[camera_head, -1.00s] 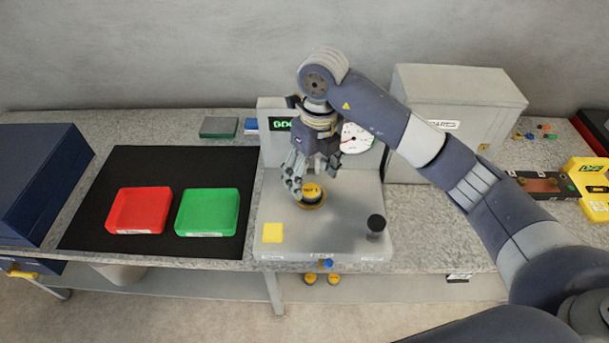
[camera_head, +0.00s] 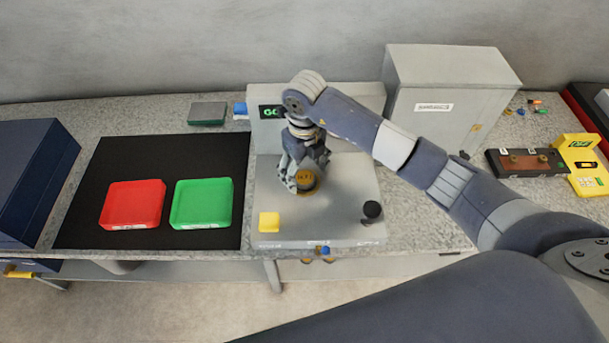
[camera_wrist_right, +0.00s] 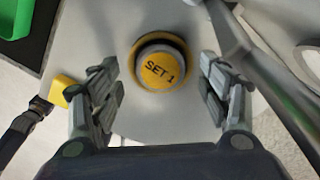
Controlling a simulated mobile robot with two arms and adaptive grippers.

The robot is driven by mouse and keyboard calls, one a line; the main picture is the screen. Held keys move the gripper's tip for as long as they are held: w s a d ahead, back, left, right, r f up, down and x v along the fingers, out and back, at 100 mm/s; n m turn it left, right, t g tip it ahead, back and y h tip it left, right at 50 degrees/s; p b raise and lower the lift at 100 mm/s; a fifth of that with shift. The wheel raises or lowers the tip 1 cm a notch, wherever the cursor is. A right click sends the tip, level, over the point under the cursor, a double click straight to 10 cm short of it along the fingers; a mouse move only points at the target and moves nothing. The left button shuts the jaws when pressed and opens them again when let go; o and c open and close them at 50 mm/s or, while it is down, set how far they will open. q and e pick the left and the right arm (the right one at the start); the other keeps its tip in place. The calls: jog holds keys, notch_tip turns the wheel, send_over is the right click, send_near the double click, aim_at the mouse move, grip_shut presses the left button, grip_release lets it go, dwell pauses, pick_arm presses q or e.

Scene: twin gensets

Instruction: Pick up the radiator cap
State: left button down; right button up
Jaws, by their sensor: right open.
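The radiator cap (camera_wrist_right: 160,68) is a round yellow cap marked "SET 1" with a grey side, sitting on a wider yellow ring on the grey genset panel. In the head view the cap (camera_head: 305,179) shows at the gripper's fingers, partly covered by them. My right gripper (camera_head: 303,180) is over the cap. In the right wrist view the fingers of the gripper (camera_wrist_right: 163,95) stand open, one on each side of the cap, with gaps between fingers and cap. My left gripper is not in view.
On the grey panel (camera_head: 330,215) are a yellow square block (camera_head: 269,222) and a black knob (camera_head: 372,210). Red (camera_head: 133,204) and green (camera_head: 202,204) trays lie on a black mat (camera_head: 90,230) at left. A grey cabinet (camera_head: 445,95) stands behind right.

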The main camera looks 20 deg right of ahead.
jog(key=shift+f, duration=0.8)
jog(key=shift+c, duration=1.1)
jog(key=c, duration=0.9)
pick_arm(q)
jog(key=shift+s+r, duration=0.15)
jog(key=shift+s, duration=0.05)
pick_arm(e)
jog(key=shift+c, duration=0.2)
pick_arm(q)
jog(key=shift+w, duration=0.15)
pick_arm(e)
jog(key=shift+r, duration=0.2)
